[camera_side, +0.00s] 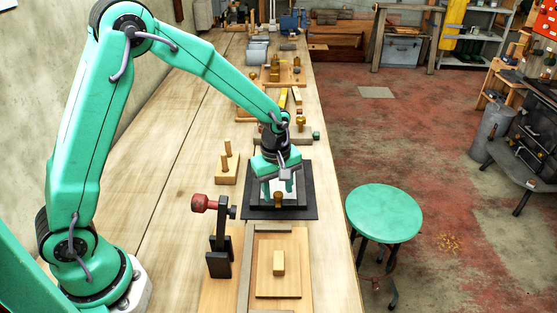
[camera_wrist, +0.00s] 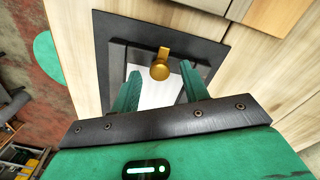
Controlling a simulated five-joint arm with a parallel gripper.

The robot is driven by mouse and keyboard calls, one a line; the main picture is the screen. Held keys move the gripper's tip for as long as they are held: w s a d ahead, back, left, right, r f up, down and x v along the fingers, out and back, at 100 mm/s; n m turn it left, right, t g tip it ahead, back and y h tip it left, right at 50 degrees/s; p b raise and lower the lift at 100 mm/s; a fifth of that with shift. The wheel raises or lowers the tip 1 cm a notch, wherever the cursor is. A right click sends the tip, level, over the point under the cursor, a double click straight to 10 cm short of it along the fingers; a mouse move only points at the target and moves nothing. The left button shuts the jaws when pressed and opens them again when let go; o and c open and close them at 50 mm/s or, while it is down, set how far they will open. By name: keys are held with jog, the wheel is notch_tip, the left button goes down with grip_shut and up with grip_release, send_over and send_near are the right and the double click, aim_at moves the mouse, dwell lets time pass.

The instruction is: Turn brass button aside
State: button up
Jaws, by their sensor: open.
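The brass button (camera_wrist: 160,71) sits at the edge of a dark frame around a pale panel, and a short brass tab sticks out from it over the black mat. It also shows in the side view (camera_side: 278,202) at the front of the frame. My gripper (camera_wrist: 160,75) is open, its two green fingers apart with the button showing between and just beyond their tips. In the side view my gripper (camera_side: 279,190) hangs over the frame on the black mat (camera_side: 250,208). I cannot tell whether a finger touches the button.
A wooden board with a small block (camera_side: 278,262) lies in front of the mat. A black clamp with a red knob (camera_side: 201,203) stands to the left. A wooden peg block (camera_side: 227,172) is behind it. The bench's right edge is close, with a green stool (camera_side: 384,212) beyond.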

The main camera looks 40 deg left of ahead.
jog(key=shift+f, duration=0.25)
grip_shut()
